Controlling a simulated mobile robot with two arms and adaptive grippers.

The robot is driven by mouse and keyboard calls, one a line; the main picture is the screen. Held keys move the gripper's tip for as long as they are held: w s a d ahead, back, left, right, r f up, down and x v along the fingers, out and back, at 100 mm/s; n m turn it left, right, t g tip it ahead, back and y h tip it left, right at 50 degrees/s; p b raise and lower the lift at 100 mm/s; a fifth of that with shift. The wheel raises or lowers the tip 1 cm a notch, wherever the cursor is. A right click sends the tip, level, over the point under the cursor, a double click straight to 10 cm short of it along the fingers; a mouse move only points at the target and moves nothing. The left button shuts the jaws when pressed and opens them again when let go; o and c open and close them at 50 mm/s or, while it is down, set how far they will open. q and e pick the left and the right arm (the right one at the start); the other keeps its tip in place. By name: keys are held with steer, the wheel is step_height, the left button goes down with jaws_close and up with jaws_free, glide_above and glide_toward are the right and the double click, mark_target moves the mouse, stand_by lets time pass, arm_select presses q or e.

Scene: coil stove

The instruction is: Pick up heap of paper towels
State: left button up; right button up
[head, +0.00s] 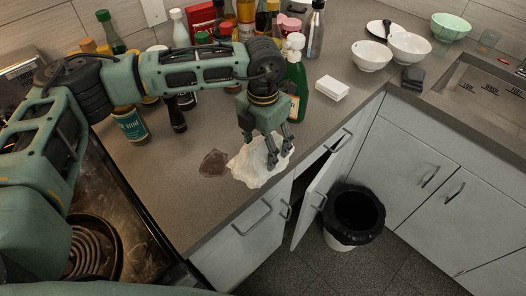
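The heap of paper towels (250,168) is a white, crumpled pile on the grey-brown counter, near its front edge. My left gripper (280,155) reaches in from the left and points down at the right part of the heap. Its fingers are apart, with white towel showing between and below them. They overlap the heap in the picture; I cannot tell how firmly they touch it. The gripper hides part of the heap's back. My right gripper is not in view.
A dark wet spot (213,163) lies left of the heap. Bottles, including a green one (297,85), crowd behind my arm. A white box (331,88) and bowls (371,55) stand to the right. A black-lined bin (355,212) stands below, beside an open cabinet door (316,199). A coil burner (88,248) is front left.

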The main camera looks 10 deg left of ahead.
arm_select(q)
steer(key=c, duration=0.6)
steer(key=shift+c, duration=0.6)
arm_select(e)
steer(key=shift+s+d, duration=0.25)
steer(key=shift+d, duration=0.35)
arm_select(q)
steer(key=shift+r, duration=0.1)
